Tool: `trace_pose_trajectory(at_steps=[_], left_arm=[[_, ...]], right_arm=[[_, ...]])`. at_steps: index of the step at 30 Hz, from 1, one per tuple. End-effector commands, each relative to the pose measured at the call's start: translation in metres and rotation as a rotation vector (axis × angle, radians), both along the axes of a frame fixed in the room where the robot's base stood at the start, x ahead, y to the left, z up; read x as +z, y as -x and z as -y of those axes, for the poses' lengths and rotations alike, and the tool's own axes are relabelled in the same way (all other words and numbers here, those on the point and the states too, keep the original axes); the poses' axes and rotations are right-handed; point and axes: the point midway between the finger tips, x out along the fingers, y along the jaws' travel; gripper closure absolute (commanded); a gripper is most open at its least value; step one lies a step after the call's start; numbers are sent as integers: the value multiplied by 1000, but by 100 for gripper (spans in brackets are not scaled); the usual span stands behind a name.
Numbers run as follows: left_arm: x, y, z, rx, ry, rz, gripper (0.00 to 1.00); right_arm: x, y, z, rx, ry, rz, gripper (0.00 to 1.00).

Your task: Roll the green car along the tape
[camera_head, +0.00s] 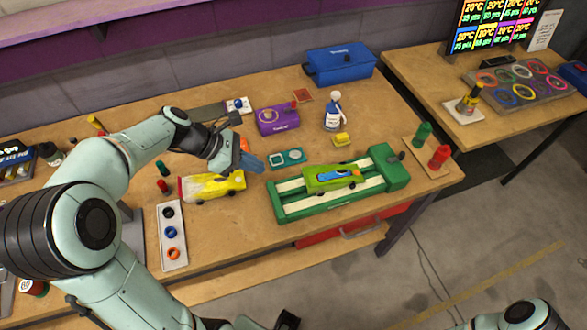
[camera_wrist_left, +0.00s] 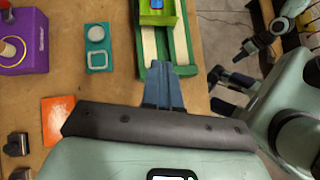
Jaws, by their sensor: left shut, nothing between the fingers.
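The green car (camera_head: 333,177), with a blue patch on top, sits on the green track (camera_head: 290,212) with pale strips (camera_head: 292,185). In the left wrist view, part of the car (camera_wrist_left: 157,14) shows at the top edge on the track (camera_wrist_left: 186,50). My left gripper (camera_head: 255,164) is shut and empty, just left of the track's near end and apart from the car. Its fingertips (camera_wrist_left: 161,75) show together in the left wrist view. Dark parts of what may be my right gripper (camera_wrist_left: 220,90) show at the right there; its jaw state is unclear.
A yellow car (camera_head: 212,186) lies left of the track, close below my left gripper. A teal holder (camera_head: 286,158), a yellow block (camera_head: 341,140) and a spray bottle (camera_head: 333,112) stand behind the track. Red and green pegs (camera_head: 438,157) stand beyond its right end.

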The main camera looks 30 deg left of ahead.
Motion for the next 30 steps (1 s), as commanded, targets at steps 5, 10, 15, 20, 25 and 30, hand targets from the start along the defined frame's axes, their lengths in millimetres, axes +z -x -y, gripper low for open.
trace_pose_trajectory(at_steps=[5,10,15,20,25,30], left_arm=[[-31,-16,25,-6,3,-5,100],[-53,-30,45,-6,1,-3,100],[-49,-45,64,-5,0,1,100],[-49,-51,72,-3,-1,-1,100],[-49,-52,73,-1,-1,-1,100],[-49,-52,73,-2,0,-1,100]], right_arm=[[-6,3,0,0,0,-3,100],[-9,4,0,0,0,-4,100],[-4,2,0,0,0,-1,100],[-3,1,0,0,0,-1,100],[-3,1,0,0,0,-1,100],[-3,1,0,0,0,-1,100]])
